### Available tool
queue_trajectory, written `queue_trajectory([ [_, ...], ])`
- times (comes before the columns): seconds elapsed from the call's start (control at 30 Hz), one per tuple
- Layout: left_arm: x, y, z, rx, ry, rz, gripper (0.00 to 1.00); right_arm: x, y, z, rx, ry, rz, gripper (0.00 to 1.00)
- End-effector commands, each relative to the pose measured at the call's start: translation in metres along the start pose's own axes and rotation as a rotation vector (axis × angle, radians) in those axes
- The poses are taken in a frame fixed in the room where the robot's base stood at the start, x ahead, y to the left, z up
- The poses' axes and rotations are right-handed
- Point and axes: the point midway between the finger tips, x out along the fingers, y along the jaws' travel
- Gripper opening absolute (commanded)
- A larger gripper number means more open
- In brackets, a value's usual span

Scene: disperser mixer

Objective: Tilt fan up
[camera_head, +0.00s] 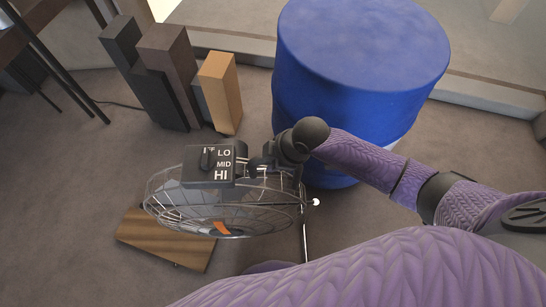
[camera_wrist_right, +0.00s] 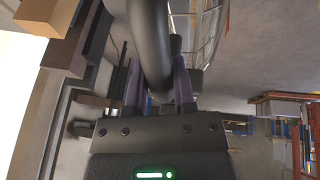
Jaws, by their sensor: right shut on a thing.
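The fan (camera_head: 168,208) has a round wire cage, which faces upward at a slant in the head view, and a dark control box (camera_head: 208,178) marked LO, MID and HI. My right gripper (camera_head: 262,168) is at the fan's right side, beside the control box. In the right wrist view, a thick dark rounded part of the fan (camera_wrist_right: 150,40) lies between the gripper's two fingers (camera_wrist_right: 158,95), and they are shut on it. The cage wires (camera_wrist_right: 208,35) show behind it. The exact contact is partly hidden. My left gripper is not in view.
A large blue drum (camera_head: 350,95) stands close behind and right of the fan. Upright dark and wooden blocks (camera_head: 218,90) stand at the back left. A flat wooden board (camera_head: 150,236) lies under the cage. The floor (camera_head: 60,200) at the left is clear.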

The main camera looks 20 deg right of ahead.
Motion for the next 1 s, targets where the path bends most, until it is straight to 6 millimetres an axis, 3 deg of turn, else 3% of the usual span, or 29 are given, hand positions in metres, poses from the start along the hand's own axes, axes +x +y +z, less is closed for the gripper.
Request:
queue_trajectory([
  [0.47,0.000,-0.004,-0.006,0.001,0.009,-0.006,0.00,0.000,0.000,0.001,0.000,-0.001,-0.001,0.00],
  [1.0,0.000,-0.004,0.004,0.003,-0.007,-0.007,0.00,0.000,0.000,0.001,0.000,-0.002,-0.001,0.00],
])
